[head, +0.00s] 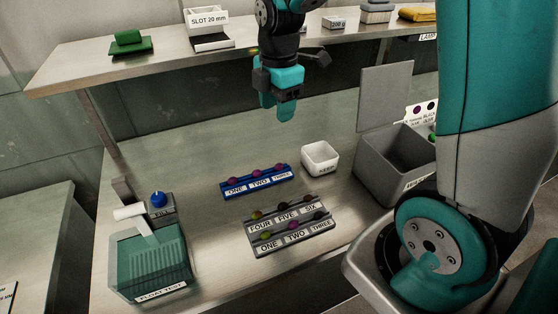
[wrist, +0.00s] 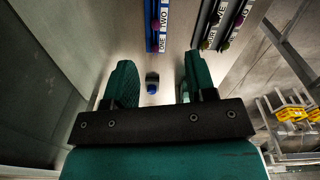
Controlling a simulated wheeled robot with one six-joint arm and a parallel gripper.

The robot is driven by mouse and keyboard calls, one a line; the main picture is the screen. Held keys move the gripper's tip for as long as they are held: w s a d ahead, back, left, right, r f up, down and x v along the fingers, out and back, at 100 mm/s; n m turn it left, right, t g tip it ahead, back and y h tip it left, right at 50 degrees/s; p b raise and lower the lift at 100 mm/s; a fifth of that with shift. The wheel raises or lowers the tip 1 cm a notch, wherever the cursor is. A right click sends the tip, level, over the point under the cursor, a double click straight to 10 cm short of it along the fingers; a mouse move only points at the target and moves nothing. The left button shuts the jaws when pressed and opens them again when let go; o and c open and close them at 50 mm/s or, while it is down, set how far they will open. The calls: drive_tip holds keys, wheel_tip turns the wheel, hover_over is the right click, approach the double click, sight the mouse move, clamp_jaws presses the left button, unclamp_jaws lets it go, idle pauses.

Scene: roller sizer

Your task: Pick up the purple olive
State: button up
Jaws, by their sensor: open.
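Several purple-looking olives are in the head view. Three sit in a row on the blue rack, over slots ONE (head: 233,181), TWO (head: 256,173) and THREE (head: 280,167). Another purple olive (head: 297,226) sits over TWO on the grey rack (head: 290,249). Which one the task means, I cannot tell. The blue rack (head: 257,189) also shows in the wrist view (wrist: 154,38), its olives partly cut off. My gripper (head: 279,112) is open and empty, raised above the bench behind the racks; its two fingers also show in the wrist view (wrist: 161,82).
The grey rack also holds green, brownish and dark olives. A white cup (head: 320,158) stands right of the blue rack, then a grey lidded bin (head: 385,172). A float-test tank (head: 150,262) and blue button (head: 158,198) stand left. A shelf (head: 180,60) runs behind.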

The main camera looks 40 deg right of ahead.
drive_tip(key=d+f, duration=0.1)
drive_tip(key=p, duration=0.2)
hover_over(279, 164)
drive_tip(key=shift+n, duration=0.4)
wheel_tip(279, 164, down, 11)
drive_tip(key=shift+d+f, duration=0.1)
drive_tip(key=shift+f+p, duration=0.55)
drive_tip(key=shift+f, duration=2.25)
drive_tip(key=c, duration=0.7)
